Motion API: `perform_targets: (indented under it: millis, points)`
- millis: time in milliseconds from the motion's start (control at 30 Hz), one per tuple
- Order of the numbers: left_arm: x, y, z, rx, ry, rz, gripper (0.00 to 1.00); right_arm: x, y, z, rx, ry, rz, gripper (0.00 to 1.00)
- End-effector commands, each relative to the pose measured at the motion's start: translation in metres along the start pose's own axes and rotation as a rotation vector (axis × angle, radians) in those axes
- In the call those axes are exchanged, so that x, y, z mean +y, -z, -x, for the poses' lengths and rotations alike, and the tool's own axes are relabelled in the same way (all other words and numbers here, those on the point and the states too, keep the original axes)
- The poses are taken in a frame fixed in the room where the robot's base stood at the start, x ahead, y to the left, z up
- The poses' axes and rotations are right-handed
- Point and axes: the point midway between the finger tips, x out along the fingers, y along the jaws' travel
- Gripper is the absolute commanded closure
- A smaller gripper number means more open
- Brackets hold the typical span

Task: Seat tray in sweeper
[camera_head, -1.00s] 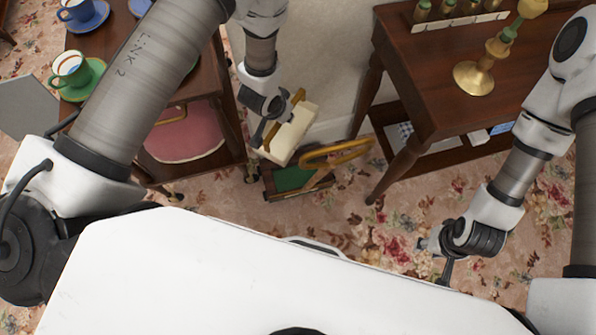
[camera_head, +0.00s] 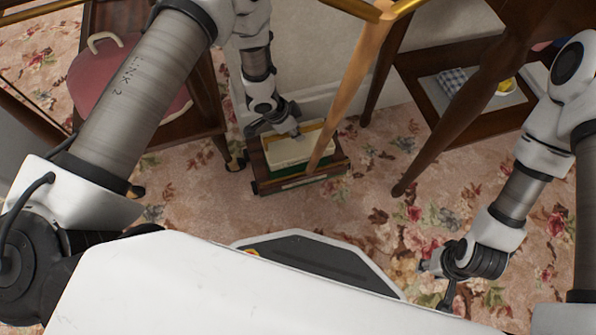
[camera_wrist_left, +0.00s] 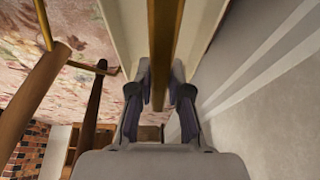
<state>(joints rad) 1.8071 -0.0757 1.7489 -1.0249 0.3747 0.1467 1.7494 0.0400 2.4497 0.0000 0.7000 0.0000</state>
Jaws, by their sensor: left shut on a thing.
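The cream tray (camera_head: 288,152) has a yellow-brown bar across it. My left gripper (camera_head: 297,133) is shut on this bar; in the left wrist view the bar (camera_wrist_left: 164,45) runs between the fingers (camera_wrist_left: 160,90), with cream tray sides on both sides of it. The sweeper (camera_head: 262,187) is a dark wooden box with green inside, on the carpet. The tray is over or partly within its opening; a green strip shows below the tray's front edge. I cannot tell whether it touches down. My right gripper (camera_head: 447,292) is low at the right, away from both; its fingertips are unclear.
The sweeper's wooden pole (camera_head: 352,95) rises in front of the tray toward a brass-coloured top (camera_head: 385,10). A table leg (camera_head: 450,120) and a low shelf (camera_head: 440,105) stand right. Carpet before the sweeper is clear.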

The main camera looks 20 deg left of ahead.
Motion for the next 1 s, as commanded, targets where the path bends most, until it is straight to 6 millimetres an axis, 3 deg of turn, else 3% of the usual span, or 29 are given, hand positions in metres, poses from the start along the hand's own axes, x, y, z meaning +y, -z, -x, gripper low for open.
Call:
perform_targets:
  millis: [33, 300, 567, 933, 967, 1000]
  points:
    - [-0.001, -0.004, -0.011, 0.002, -0.002, -0.010, 1.00, 0.000, 0.000, -0.011, 0.000, 0.000, 0.000, 0.62]
    - [-0.001, -0.025, -0.060, 0.001, -0.007, -0.014, 1.00, 0.001, 0.001, -0.043, 0.002, 0.000, -0.002, 0.62]
    - [-0.001, -0.041, -0.098, 0.001, -0.006, -0.013, 1.00, 0.001, 0.002, -0.067, 0.006, -0.001, -0.008, 0.62]
    - [-0.001, -0.042, -0.102, 0.002, -0.005, -0.013, 1.00, 0.001, 0.003, -0.067, 0.007, -0.001, -0.009, 0.62]
    - [-0.001, -0.042, -0.102, 0.001, -0.005, -0.013, 0.79, 0.001, 0.003, -0.067, 0.006, -0.001, -0.009, 0.62]
    - [-0.001, -0.042, -0.101, 0.001, -0.005, -0.013, 0.65, 0.001, 0.003, -0.066, 0.006, -0.001, -0.009, 0.62]
